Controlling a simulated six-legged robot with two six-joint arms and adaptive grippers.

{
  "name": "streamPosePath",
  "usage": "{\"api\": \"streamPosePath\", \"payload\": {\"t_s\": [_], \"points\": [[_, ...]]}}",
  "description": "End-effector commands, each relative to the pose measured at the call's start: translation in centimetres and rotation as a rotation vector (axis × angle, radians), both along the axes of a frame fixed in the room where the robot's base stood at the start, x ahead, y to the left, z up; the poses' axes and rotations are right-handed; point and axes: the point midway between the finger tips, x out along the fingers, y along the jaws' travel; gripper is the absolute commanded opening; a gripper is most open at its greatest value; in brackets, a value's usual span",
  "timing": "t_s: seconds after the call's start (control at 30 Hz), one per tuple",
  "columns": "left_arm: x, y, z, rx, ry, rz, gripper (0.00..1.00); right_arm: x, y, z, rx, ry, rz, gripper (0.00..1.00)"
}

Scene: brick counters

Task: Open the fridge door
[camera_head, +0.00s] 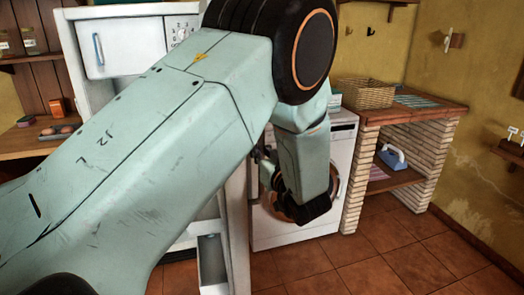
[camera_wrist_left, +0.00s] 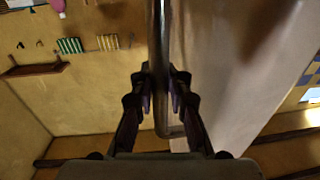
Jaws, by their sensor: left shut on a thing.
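The white fridge (camera_head: 73,60) stands at the left of the head view, its inside showing, with a small compartment door (camera_head: 130,45) with a blue handle and a dial. The fridge door (camera_head: 237,235) stands swung out, seen nearly edge-on, with a door shelf (camera_head: 212,262) on its inner side. My left arm covers much of it. My left gripper (camera_head: 264,158) is at the door's outer side, mostly hidden by the arm. In the left wrist view my left gripper (camera_wrist_left: 161,85) is shut on the metal door handle (camera_wrist_left: 161,30), beside the pale door face (camera_wrist_left: 225,75).
A white washing machine (camera_head: 285,237) stands behind the door and arm. To its right is a brick counter (camera_head: 400,118) with a wicker basket (camera_head: 365,93) on top and an iron (camera_head: 392,157) on its lower shelf. The tiled floor at front right is clear.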

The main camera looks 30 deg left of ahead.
Motion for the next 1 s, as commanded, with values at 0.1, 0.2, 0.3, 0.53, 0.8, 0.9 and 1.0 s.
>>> {"api": "streamPosePath", "payload": {"t_s": [0.1,0.2,0.3,0.53,0.8,0.9,1.0], "points": [[0.0,-0.09,-0.03,0.003,0.002,-0.004,0.0,0.0,0.0,0.0,0.0,0.0,0.0,0.4],[0.0,-0.11,-0.02,0.003,0.002,-0.004,0.0,0.0,0.0,0.0,0.0,0.0,0.0,0.4],[0.02,-0.12,-0.02,0.003,0.002,-0.003,0.0,-0.01,0.0,0.0,0.0,0.0,0.0,0.4],[0.1,-0.18,0.0,0.002,0.001,-0.002,0.25,0.0,0.0,0.0,0.0,0.0,0.0,0.4],[0.22,-0.23,0.01,0.001,0.0,-0.002,0.38,0.0,0.0,0.0,0.0,0.0,0.0,0.4],[0.21,-0.23,0.02,0.001,0.0,-0.002,0.38,0.0,0.0,0.0,0.0,0.0,0.0,0.4],[0.22,-0.21,0.21,0.001,-0.001,-0.001,0.38,0.0,0.0,0.01,0.0,0.0,0.0,0.4]]}}
